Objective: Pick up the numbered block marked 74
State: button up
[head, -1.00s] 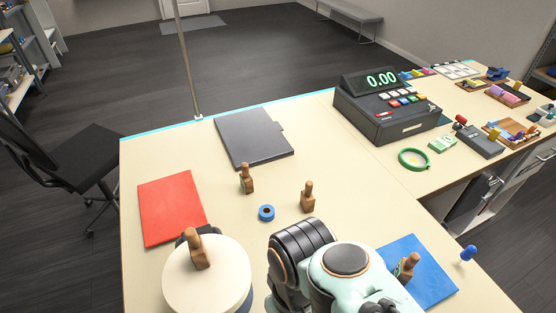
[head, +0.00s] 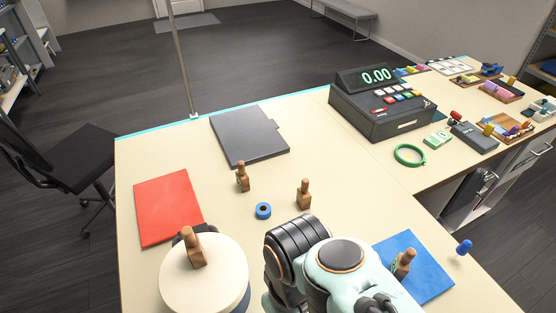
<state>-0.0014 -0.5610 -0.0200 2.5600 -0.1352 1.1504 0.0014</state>
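Several wooden blocks with knobbed tops could be the numbered blocks. One (head: 243,180) stands near the grey board and another (head: 304,197) stands to its right. A third (head: 196,250) is on the round cream-topped stand (head: 215,284) at the lower left. A fourth (head: 402,264) is at the blue mat (head: 425,277), partly hidden by my arm. Small marks show on some of them, but no number is readable, so I cannot tell which is 74. My arm fills the bottom centre; I cannot make out its fingertips.
A red mat (head: 167,208) lies at the left and a grey board (head: 248,136) at the back. A blue tape roll (head: 263,211) lies mid-table. A cash register (head: 382,105), a green ring (head: 409,155) and a blue pin (head: 464,247) are at the right. A pole (head: 183,70) rises at the back edge.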

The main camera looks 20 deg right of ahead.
jog(key=shift+o, duration=0.7)
